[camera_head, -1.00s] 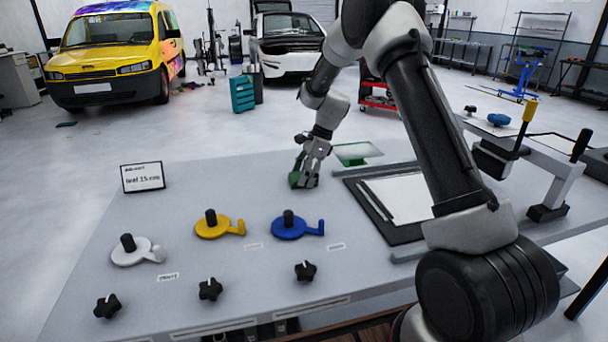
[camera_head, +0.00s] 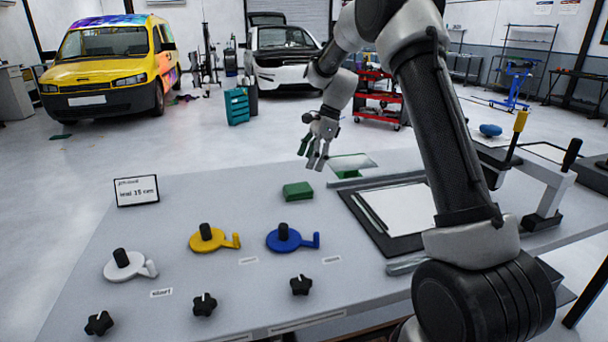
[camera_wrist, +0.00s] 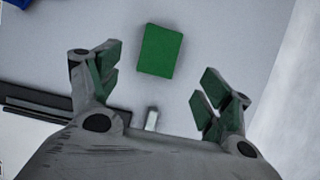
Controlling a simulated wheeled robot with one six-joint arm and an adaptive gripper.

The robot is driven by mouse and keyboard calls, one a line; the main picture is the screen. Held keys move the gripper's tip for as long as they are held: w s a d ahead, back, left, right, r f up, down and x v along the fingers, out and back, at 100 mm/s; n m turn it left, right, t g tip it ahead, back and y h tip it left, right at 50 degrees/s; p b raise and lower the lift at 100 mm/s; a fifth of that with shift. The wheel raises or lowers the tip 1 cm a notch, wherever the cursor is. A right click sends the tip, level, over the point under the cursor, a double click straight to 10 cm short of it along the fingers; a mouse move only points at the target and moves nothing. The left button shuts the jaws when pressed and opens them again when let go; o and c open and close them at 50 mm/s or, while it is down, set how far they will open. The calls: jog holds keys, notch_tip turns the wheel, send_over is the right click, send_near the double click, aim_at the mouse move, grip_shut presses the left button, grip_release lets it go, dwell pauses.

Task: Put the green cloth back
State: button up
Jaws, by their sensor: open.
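The green cloth (camera_head: 298,191) is a small folded block lying flat on the grey table, behind the blue disc. It also shows in the wrist view (camera_wrist: 160,51), beyond the fingertips. My gripper (camera_head: 317,162) is raised above and behind the cloth, apart from it. In the wrist view my gripper (camera_wrist: 158,88) has its green-padded fingers spread wide with nothing between them. A light tray with a green patch (camera_head: 351,162) lies at the table's far edge, right of the cloth.
White (camera_head: 124,265), yellow (camera_head: 207,239) and blue (camera_head: 285,240) discs with handles stand in front of the cloth. Several black knobs line the front. A small sign (camera_head: 136,191) stands at left. A black board with white sheet (camera_head: 402,204) lies to the right. Table around the cloth is clear.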

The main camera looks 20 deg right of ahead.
jog(key=s+d+r+n+t+h, duration=0.1)
jog(key=s+d+r+n, duration=0.25)
jog(key=s+r, duration=0.45)
jog(key=s+d+r+n+t+h, duration=0.15)
jog(key=s+r+n, duration=0.25)
jog(key=s+r, duration=0.4)
jog(key=s+d+f+n, duration=0.1)
jog(key=s+n, duration=0.2)
jog(key=s, duration=0.5)
jog(key=s+d+f+n+t+h, duration=0.1)
jog(key=s+n, duration=0.3)
jog(key=s, duration=0.4)
jog(key=s+d+n+t+h, duration=0.1)
jog(key=s+d+n, duration=0.2)
jog(key=s, duration=0.5)
jog(key=shift+d+f, duration=0.25)
jog(key=shift+f, duration=0.15)
